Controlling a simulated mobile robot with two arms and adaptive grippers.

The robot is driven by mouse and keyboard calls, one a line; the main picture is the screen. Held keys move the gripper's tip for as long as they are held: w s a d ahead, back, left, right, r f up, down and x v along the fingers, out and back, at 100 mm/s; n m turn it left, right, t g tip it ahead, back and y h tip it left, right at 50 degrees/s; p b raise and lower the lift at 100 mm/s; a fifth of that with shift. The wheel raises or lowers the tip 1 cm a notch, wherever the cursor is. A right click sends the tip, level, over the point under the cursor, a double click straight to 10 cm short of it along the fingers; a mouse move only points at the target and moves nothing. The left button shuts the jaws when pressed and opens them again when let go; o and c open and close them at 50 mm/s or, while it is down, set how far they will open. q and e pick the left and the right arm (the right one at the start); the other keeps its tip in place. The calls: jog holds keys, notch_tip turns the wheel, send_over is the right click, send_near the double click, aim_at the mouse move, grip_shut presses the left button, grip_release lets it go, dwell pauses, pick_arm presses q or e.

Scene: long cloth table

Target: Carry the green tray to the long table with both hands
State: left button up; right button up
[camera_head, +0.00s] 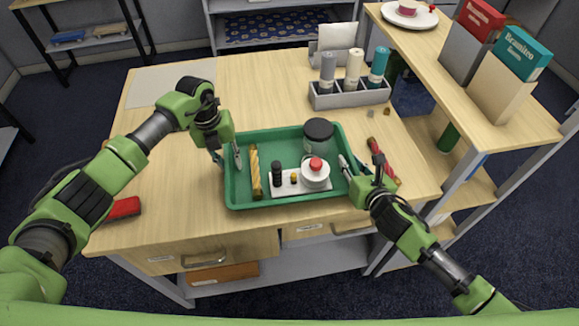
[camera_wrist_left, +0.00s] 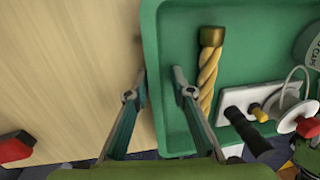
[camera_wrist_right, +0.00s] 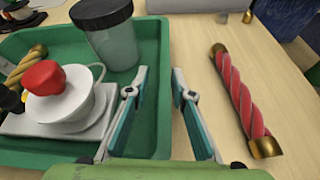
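The green tray (camera_head: 285,143) lies flat on a wooden desk (camera_head: 262,85). In it are a gold twisted rod (camera_head: 256,172), a grey jar with a dark lid (camera_head: 318,136), and a white plate (camera_head: 305,186) with a small black bottle and a white, red-topped item. My left gripper (camera_head: 228,158) is open at the tray's left rim; in the left wrist view (camera_wrist_left: 158,75) one finger is outside the rim and one inside. My right gripper (camera_head: 350,163) is open likewise at the right rim, also in the right wrist view (camera_wrist_right: 159,72). Whether fingers touch the rim is unclear. No cloth-covered long table is visible.
A red twisted rod (camera_head: 383,160) lies right of the tray. A grey holder with bottles (camera_head: 349,94) stands behind it. A red object (camera_head: 122,209) lies at the front left. A raised shelf (camera_head: 470,98) with boxes stands at right. The desk's left side is mostly clear.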

pick_arm(q)
grip_shut()
pick_arm(e)
grip_shut()
pick_arm(q)
jog(key=shift+r, duration=0.1)
pick_arm(e)
jog(key=shift+r, duration=0.15)
